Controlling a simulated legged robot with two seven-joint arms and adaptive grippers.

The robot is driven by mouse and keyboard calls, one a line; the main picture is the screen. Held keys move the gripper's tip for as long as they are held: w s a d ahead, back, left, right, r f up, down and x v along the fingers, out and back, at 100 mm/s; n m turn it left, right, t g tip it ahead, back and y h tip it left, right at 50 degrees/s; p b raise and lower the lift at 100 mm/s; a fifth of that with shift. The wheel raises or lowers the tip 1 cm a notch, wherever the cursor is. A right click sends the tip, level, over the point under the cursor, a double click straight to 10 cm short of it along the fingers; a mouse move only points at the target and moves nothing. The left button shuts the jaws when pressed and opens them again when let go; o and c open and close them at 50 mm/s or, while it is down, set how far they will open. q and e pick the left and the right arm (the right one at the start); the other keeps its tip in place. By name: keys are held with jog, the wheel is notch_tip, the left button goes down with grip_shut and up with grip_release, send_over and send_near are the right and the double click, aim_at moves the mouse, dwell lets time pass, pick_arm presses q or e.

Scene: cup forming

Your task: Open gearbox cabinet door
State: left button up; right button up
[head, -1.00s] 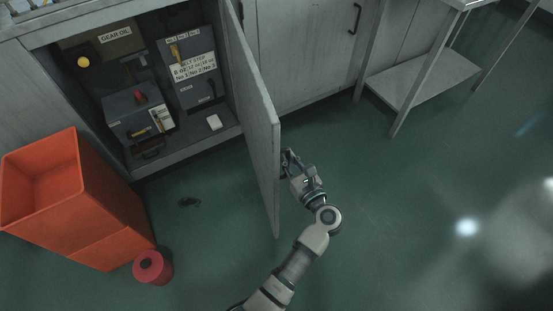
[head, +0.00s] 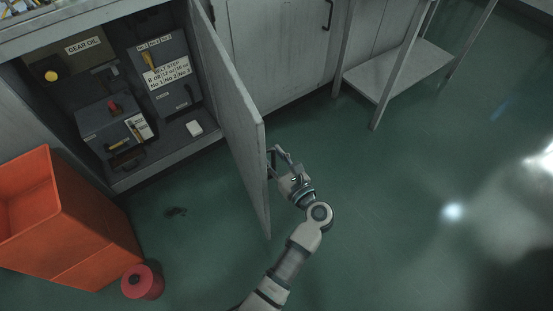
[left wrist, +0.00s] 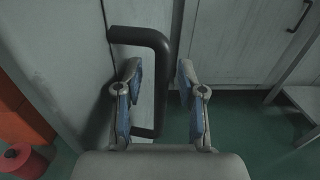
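The cabinet door (head: 235,110) stands swung well out from the cabinet (head: 100,195), so the inside shows in the head view. The wrist view shows the door's black bar handle (left wrist: 161,80). My left gripper (head: 281,157) is at the outer face of the door, near its free edge. In the wrist view its two fingers (left wrist: 160,95) are apart, one on each side of the handle's upright bar, with a gap visible on the right. Contact on the left cannot be told. My right gripper is in neither view.
An orange bin (head: 85,235) and a red roll (head: 142,282) stand on the floor at left. A metal table (head: 395,70) stands at upper right. The green floor at right is clear.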

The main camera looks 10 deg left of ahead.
pick_arm(q)
jog(key=v, duration=1.2)
